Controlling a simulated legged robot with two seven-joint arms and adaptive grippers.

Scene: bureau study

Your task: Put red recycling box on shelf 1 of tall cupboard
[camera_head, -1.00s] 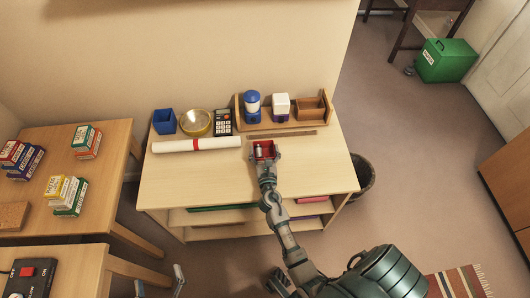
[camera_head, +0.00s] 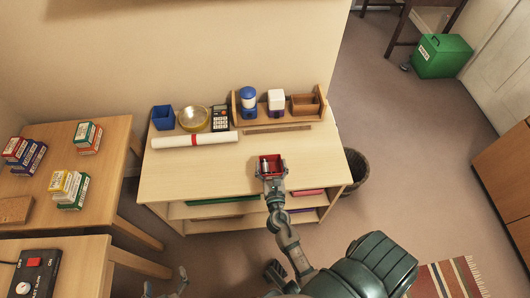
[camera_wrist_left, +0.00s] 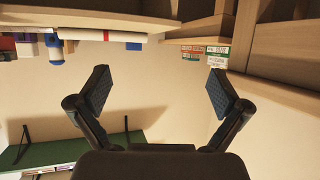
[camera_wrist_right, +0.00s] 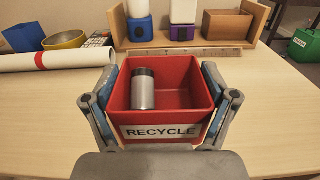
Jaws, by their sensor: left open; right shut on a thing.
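The red recycling box (camera_wrist_right: 190,72) fills the middle of the right wrist view, with a "RECYCLE" label on its near wall and a silver can (camera_wrist_right: 143,90) inside. My right gripper (camera_wrist_right: 160,100) is shut on it, one finger against each side. In the head view the red box (camera_head: 276,158) is at the front part of the desk top, held by my right gripper (camera_head: 270,173). I cannot tell whether it touches the desk. My left gripper (camera_wrist_left: 152,92) is open and empty in the left wrist view. I cannot make out the tall cupboard for certain.
The desk (camera_head: 210,175) carries a paper roll (camera_head: 194,140), a blue cup (camera_head: 163,117), a gold bowl (camera_head: 193,119), a calculator (camera_head: 220,118) and a wooden organiser (camera_head: 306,105) at its back. A waste basket (camera_head: 356,170) stands right of it. A green box (camera_head: 443,56) is on the floor.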

